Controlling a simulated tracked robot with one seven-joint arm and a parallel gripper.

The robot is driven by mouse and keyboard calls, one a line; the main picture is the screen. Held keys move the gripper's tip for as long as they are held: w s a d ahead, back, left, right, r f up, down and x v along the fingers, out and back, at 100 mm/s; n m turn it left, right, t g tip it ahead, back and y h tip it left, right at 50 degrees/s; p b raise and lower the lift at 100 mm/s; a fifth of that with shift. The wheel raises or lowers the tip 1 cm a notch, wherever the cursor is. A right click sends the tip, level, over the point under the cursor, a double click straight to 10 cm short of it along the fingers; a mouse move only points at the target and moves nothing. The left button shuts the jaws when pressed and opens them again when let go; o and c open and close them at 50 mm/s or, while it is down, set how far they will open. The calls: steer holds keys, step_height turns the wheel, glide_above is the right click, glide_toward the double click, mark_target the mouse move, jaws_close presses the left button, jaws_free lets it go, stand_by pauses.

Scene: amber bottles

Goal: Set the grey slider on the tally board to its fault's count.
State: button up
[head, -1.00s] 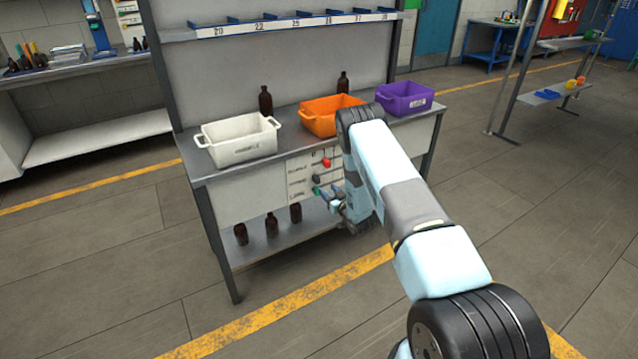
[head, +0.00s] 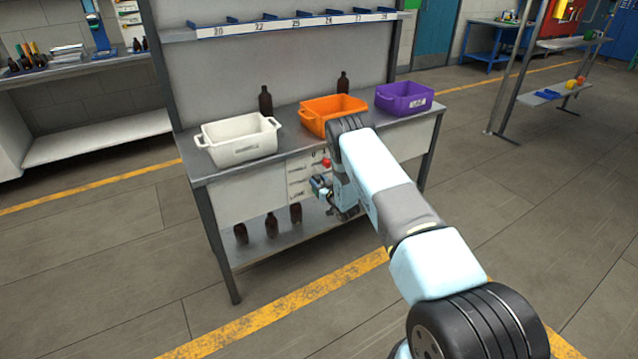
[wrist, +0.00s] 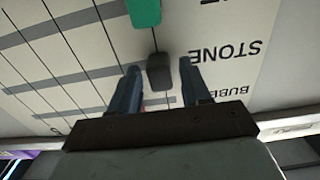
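The tally board (head: 296,177) is on the bench front, below the worktop. It appears upside down in the wrist view, with rows, dividing lines and the word STONE. The grey slider (wrist: 159,72) is in the STONE row, close to the label end. My gripper (wrist: 160,66) is open, one finger on each side of the grey slider; I cannot tell whether either touches it. The green slider (wrist: 144,12) is in the neighbouring row. The red slider (head: 326,162) is on the top row in the head view, where my gripper (head: 320,187) hides the grey and green ones.
A white crate (head: 240,150), an orange crate (head: 325,124) and a purple crate (head: 412,104) stand on the worktop. Brown bottles (head: 265,100) stand behind them, and several more (head: 271,225) on the lower shelf. A numbered rail (head: 300,22) runs above.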

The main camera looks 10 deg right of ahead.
jaws_close()
stand_by(0.5)
